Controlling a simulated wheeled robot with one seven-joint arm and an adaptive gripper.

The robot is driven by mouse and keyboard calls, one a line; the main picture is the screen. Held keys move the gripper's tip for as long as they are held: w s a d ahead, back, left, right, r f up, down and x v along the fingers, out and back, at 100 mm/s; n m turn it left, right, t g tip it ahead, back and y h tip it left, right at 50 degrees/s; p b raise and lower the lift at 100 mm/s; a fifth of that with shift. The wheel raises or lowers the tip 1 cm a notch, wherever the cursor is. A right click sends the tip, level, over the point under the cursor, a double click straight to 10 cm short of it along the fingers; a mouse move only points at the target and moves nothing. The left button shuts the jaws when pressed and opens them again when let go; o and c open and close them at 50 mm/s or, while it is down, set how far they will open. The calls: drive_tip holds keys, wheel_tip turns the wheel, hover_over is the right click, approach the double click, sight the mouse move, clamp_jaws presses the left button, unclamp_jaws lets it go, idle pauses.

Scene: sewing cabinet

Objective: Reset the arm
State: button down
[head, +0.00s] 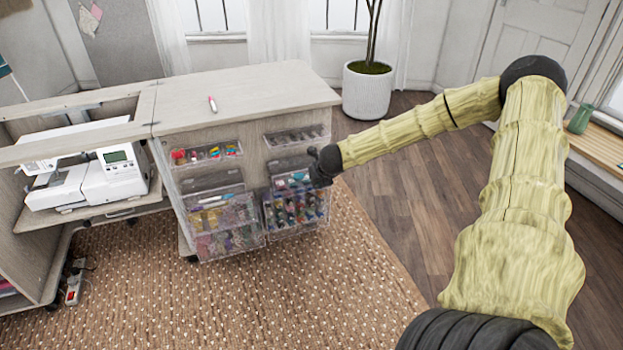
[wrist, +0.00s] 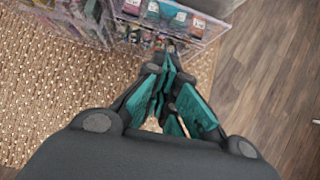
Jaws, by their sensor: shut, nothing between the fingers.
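My arm reaches from the right across the head view, its yellow-green links ending at my dark gripper (head: 323,166). The gripper is beside the right-hand column of clear drawers on the sewing cabinet (head: 250,100). In the wrist view my gripper (wrist: 170,62) has its teal-padded fingers together, with nothing between them. The fingertips point at the clear drawers (wrist: 165,18) full of small coloured items. I cannot tell whether the fingertips touch a drawer front.
A white sewing machine (head: 95,165) sits in the open left bay. A pink pen-like item (head: 212,104) lies on the cabinet top. A white plant pot (head: 367,90) stands behind. A patterned rug (head: 270,295) and wood floor (head: 410,180) lie in front, with a power strip (head: 74,284) at left.

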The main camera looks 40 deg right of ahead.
idle(0.3)
drive_tip(key=s+a+f+n+g+y, duration=0.1)
drive_tip(key=s+a+f+n, duration=0.35)
drive_tip(key=a+n, duration=0.4)
drive_tip(key=s+a+f+n+g, duration=0.1)
drive_tip(key=s+a+f+n, duration=0.3)
drive_tip(key=a+n, duration=0.5)
drive_tip(key=s+a+f+n+g+y, duration=0.1)
drive_tip(key=s+a+f+n, duration=0.45)
drive_tip(key=s+a, duration=0.2)
drive_tip(key=s+a+f+n+g, duration=0.1)
drive_tip(key=s+a+f+n, duration=0.3)
drive_tip(key=s+a+n, duration=0.35)
drive_tip(key=s+a+f+n+g, duration=0.1)
drive_tip(key=s+a+n+g, duration=0.15)
drive_tip(key=s+n, duration=0.4)
drive_tip(key=s+a+f+n+g, duration=0.1)
drive_tip(key=s+a+n, duration=0.2)
drive_tip(key=s, duration=0.7)
wheel_tip(320, 180, up, 16)
drive_tip(key=p, duration=1.5)
drive_tip(key=shift+d+y+p, duration=0.15)
drive_tip(key=shift+y+p, duration=0.25)
drive_tip(key=shift+t, duration=0.25)
